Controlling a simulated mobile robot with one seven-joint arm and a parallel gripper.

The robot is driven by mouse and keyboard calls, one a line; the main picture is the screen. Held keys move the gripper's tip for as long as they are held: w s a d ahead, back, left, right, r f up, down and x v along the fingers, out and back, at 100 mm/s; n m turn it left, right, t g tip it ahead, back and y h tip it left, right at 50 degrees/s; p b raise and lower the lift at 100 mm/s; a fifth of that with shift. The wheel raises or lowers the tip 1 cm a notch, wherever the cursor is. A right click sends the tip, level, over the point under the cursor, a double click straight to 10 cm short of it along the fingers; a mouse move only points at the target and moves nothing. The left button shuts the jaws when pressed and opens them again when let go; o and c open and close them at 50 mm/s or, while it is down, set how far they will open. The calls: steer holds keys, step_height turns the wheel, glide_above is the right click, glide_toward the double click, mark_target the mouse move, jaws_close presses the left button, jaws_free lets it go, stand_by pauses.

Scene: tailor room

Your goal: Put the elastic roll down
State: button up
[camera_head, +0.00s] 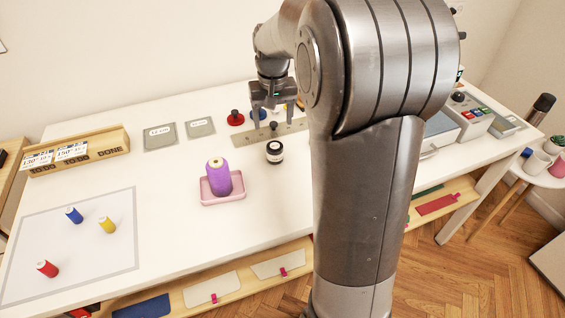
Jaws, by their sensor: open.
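My gripper (273,116) is open, with its fingers pointing down over the back middle of the table. A small black-and-white round item (275,152), which may be the elastic roll, stands upright on the white table just in front of the gripper in the picture. It appears apart from the fingers, with nothing visible between them. I cannot tell for sure that this item is the elastic roll. A beige strip (243,138) lies behind it, below the fingers in the picture.
A purple thread cone (218,176) stands in a pink tray (222,198) to the left. A red-based knob (236,118) and a blue item (259,114) are near the gripper. My arm hides the table's right-middle part.

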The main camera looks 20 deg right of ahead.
steer(key=s+a+r+t, duration=0.1)
steer(key=s+a, duration=0.1)
steer(key=s, duration=0.6)
steer(key=s+a+r+n+t, duration=0.1)
steer(key=s+a+r+t, duration=0.1)
steer(key=s, duration=0.7)
steer(key=s+a+r+t, duration=0.2)
steer(key=s, duration=0.6)
steer(key=shift+s+a+r+n, duration=0.2)
steer(key=shift+s+a+n, duration=0.1)
steer(key=shift+a, duration=0.05)
